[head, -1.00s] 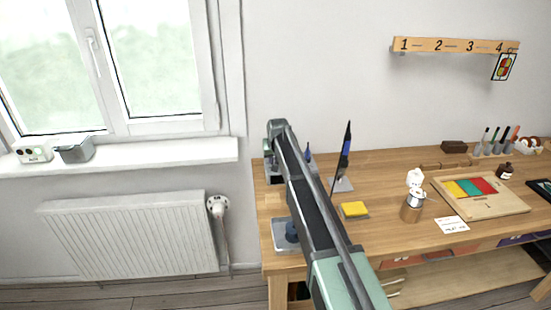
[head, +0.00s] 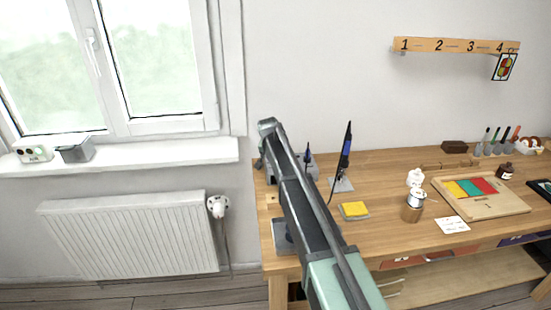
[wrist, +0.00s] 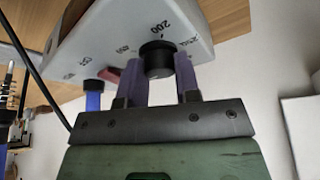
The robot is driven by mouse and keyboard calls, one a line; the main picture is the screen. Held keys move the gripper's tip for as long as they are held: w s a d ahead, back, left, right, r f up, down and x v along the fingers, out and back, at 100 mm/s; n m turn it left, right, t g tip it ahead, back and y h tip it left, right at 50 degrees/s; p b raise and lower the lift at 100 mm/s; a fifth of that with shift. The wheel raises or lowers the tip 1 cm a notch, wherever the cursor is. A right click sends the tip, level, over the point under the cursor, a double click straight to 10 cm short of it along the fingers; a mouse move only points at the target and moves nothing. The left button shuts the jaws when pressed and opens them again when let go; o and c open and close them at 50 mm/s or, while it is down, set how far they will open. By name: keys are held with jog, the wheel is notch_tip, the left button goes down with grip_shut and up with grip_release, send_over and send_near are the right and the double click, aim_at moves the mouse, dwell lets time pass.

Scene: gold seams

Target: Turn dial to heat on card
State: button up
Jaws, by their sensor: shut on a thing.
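The black round dial (wrist: 158,60) sits on the grey face of a soldering station (wrist: 110,30), with printed numbers around it; 200 is legible beside it. My gripper (wrist: 160,77) has its two bluish fingers on either side of the dial, shut on it. I cannot make out a pointer mark on the dial. In the head view my arm covers most of the station, and the fingers and dial are hidden. A small white card (head: 452,225) lies on the bench at the right; its writing is too small to read.
A soldering iron (head: 346,150) stands upright in its holder just right of my arm. A yellow sponge (head: 354,210), a tin with a white figure (head: 412,208) and a wooden tray (head: 487,205) are further right on the bench (head: 390,165). A radiator (head: 130,235) is left.

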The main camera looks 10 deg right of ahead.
jog(key=o, duration=0.9)
jog(key=p+v, duration=1)
jog(key=v, duration=0.1)
jog(key=s+n+g, duration=0.1)
jog(key=s+n, duration=0.1)
jog(key=s, duration=1.1)
jog(key=s+d+f+n+g+y, duration=0.1)
jog(key=s+n, duration=0.1)
jog(key=s, duration=1.2)
jog(key=s+d+n+g+y, duration=0.1)
jog(key=s+n+g, duration=0.1)
jog(key=s, duration=1.1)
jog(key=shift+s+d+f, duration=0.1)
jog(key=shift+s+f, duration=0.1)
jog(key=shift+s, duration=0.05)
